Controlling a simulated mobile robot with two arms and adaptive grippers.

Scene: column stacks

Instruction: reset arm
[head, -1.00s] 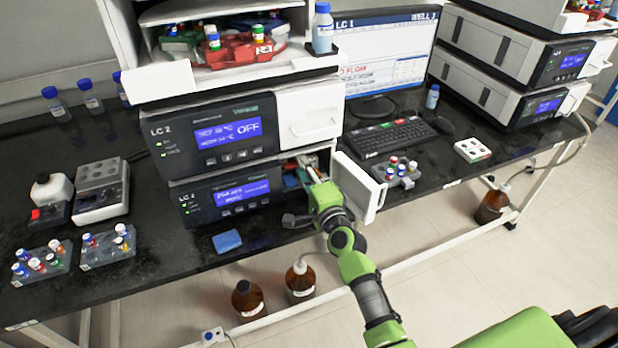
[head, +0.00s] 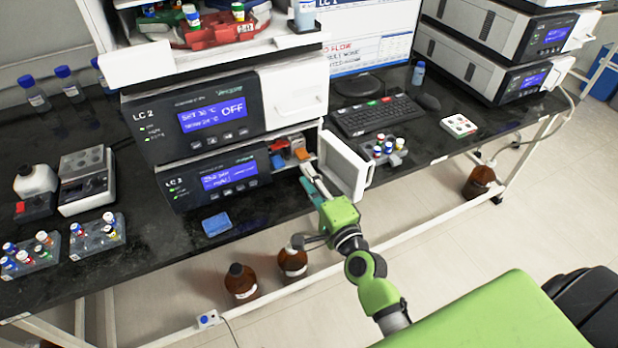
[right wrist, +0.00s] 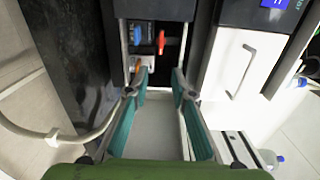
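My right gripper (head: 312,180) is in front of the open compartment (head: 310,143) of the lower LC 2 unit (head: 215,182). In the right wrist view its two fingers (right wrist: 158,92) stand apart with nothing between them. Beyond the fingertips, blue, red and orange items (right wrist: 160,42) lie inside the compartment. The white compartment door (head: 347,166) stands open to the right of the gripper. My left gripper is in neither view.
A blue pad (head: 216,224) lies at the bench front. Vial racks (head: 97,236) stand at left, and another rack (head: 385,150) stands right of the door. Brown bottles (head: 241,281) are below the bench edge.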

